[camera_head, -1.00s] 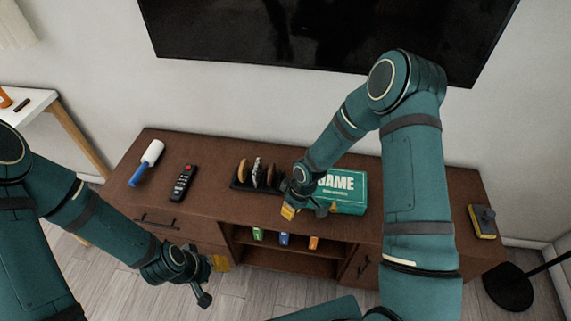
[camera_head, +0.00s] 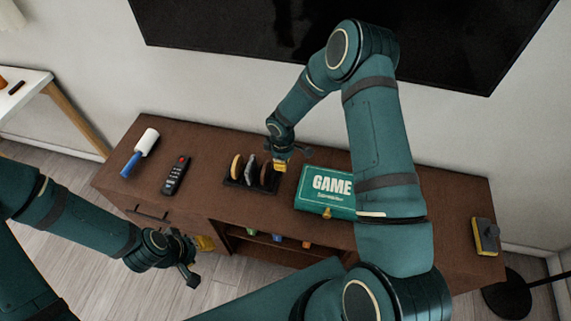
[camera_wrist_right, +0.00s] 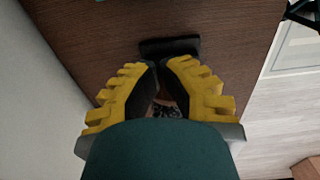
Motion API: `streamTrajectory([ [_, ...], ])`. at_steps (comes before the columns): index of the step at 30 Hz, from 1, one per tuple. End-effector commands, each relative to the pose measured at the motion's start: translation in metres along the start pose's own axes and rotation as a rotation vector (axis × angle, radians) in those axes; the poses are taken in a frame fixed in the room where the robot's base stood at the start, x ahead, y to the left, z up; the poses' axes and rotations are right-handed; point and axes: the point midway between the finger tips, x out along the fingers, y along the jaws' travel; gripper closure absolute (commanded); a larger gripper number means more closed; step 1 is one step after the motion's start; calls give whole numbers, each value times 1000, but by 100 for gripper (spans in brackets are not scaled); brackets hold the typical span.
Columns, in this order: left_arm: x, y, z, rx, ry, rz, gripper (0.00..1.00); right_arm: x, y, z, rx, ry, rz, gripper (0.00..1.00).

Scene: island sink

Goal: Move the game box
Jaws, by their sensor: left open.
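The teal game box (camera_head: 327,197), marked GAME in white, lies flat on the brown cabinet (camera_head: 213,195), right of the black rack. My right arm crosses in front of its right end and hides that part. My right gripper (camera_head: 280,166) is above the cabinet top, between the rack's right end and the box, apart from the box. In the right wrist view my right gripper (camera_wrist_right: 157,72) shows its fingers angled together, with the black end of the rack (camera_wrist_right: 168,47) beyond them; their gap is unclear. My left gripper (camera_head: 200,262) is open and empty in front of the cabinet.
A lint roller (camera_head: 140,152) and a remote (camera_head: 175,176) lie on the cabinet's left. The rack holds upright round pieces (camera_head: 250,168). A yellow and grey object (camera_head: 486,236) sits at the right end. A wide dark screen (camera_head: 430,45) hangs behind.

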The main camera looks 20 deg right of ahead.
Motion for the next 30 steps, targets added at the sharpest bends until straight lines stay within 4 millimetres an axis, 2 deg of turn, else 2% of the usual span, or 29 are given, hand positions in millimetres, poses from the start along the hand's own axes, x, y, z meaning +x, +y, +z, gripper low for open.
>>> streamTrajectory([
  [6,7,-3,3,2,-6,1,53,45,-1,1,1,-1,-3,100],
  [13,14,-5,6,4,-12,1,53,88,-1,0,2,0,-2,100],
  [15,12,-4,6,4,-12,1,53,82,1,15,4,-1,1,100],
  [21,11,-4,5,4,-11,1,53,82,0,35,3,0,0,100],
  [30,11,-4,5,4,-11,1,53,82,0,40,3,1,0,100],
])
